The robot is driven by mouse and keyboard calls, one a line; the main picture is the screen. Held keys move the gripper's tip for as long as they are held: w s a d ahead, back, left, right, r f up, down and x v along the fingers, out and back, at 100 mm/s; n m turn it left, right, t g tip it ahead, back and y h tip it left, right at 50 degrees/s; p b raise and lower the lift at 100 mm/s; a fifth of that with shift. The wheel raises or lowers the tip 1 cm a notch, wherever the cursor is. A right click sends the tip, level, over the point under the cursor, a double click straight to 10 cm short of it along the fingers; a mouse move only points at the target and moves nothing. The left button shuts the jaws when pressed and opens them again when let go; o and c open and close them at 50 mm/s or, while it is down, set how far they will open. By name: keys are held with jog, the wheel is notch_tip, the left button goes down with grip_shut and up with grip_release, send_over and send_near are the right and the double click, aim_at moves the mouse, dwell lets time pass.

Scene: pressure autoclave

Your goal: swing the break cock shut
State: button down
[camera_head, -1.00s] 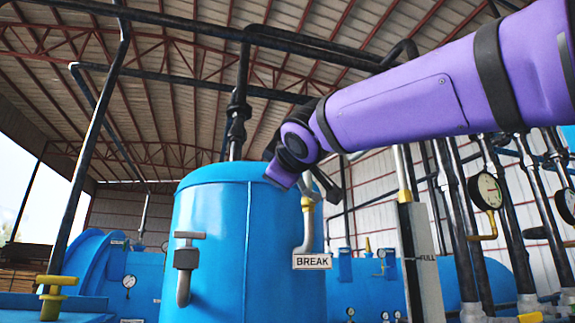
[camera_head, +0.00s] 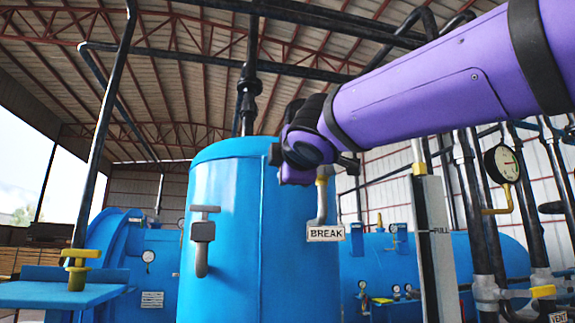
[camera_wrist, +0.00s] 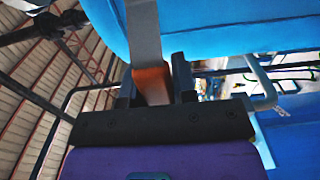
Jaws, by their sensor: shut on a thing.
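The break cock (camera_head: 323,172) has a yellow body on a grey bent pipe, above the white BREAK label (camera_head: 326,233), at the right side of the blue vessel. My gripper (camera_wrist: 154,88) is shut on the cock's lever (camera_wrist: 145,32), a flat grey bar with an orange part between the fingers in the wrist view. In the head view my purple wrist hides most of the gripper and lever. Only dark parts of them show just right of the cock body, and I cannot tell the lever's exact angle there.
The blue vessel (camera_head: 225,265) stands close behind the cock. A grey tap (camera_head: 203,240) is on its front. A yellow valve handle (camera_head: 77,255) is at left.

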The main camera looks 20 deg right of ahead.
jog(key=shift+f, duration=0.15)
jog(key=c, duration=0.9)
grip_release()
jog(key=shift+s, duration=0.1)
jog(key=s, duration=1)
jog(key=shift+s, duration=0.35)
